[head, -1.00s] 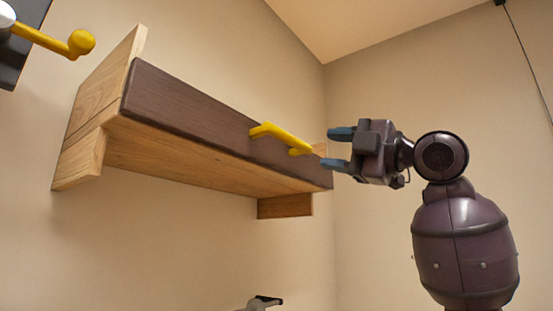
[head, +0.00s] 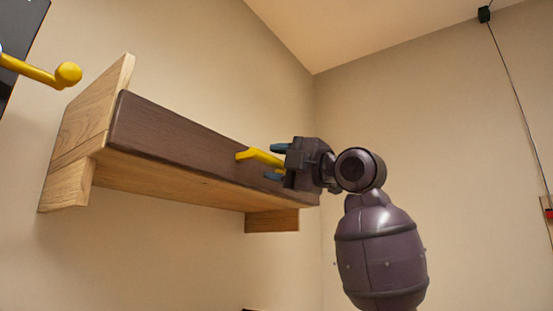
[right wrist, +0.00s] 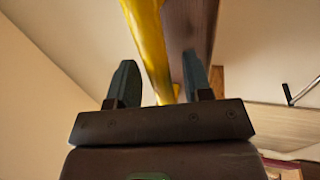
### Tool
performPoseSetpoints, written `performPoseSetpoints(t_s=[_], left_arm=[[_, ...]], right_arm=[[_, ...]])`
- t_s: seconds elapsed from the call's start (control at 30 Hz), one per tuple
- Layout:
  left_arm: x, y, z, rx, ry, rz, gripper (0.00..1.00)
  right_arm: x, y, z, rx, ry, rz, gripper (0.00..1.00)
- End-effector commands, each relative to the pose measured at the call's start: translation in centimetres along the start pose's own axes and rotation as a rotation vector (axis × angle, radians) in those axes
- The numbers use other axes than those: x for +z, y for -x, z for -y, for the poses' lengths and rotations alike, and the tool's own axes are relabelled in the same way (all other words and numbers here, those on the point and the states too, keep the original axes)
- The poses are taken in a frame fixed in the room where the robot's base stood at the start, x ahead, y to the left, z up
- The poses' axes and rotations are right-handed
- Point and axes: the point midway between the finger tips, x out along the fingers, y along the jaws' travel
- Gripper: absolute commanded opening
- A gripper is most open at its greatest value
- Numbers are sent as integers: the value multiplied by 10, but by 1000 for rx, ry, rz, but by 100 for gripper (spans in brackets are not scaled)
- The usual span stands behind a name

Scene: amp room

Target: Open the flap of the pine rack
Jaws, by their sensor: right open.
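The pine rack (head: 84,122) is mounted on the wall, with light wood sides and underside. Its dark brown flap (head: 170,134) forms the front face and looks closed; it also shows in the right wrist view (right wrist: 190,25). A yellow handle (head: 256,157) sits on the flap toward its right end. My right gripper (head: 276,162) is open at the handle, one blue finger above it and one below. In the right wrist view the yellow handle (right wrist: 148,40) runs between the two open fingers (right wrist: 160,88). Whether they touch it, I cannot tell. My left gripper is not in view.
Another yellow handle (head: 50,74) on a dark panel (head: 22,45) sticks out at the upper left. A cable hangs from a small black box (head: 484,14) on the right wall. The space below the rack is mostly clear.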

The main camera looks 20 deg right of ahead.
Motion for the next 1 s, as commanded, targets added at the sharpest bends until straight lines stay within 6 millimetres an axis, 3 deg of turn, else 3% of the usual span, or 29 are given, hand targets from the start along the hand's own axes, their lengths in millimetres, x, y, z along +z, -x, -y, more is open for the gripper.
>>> performPoseSetpoints(t_s=[0.37, 0.67, 1.0], left_arm=[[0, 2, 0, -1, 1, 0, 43], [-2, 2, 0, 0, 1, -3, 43], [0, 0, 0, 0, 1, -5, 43]], right_arm=[[0, -4, 0, 0, 0, 0, 44], [0, -4, 0, 0, 0, 0, 0], [-1, -1, 1, 12, 1, 1, 0]])
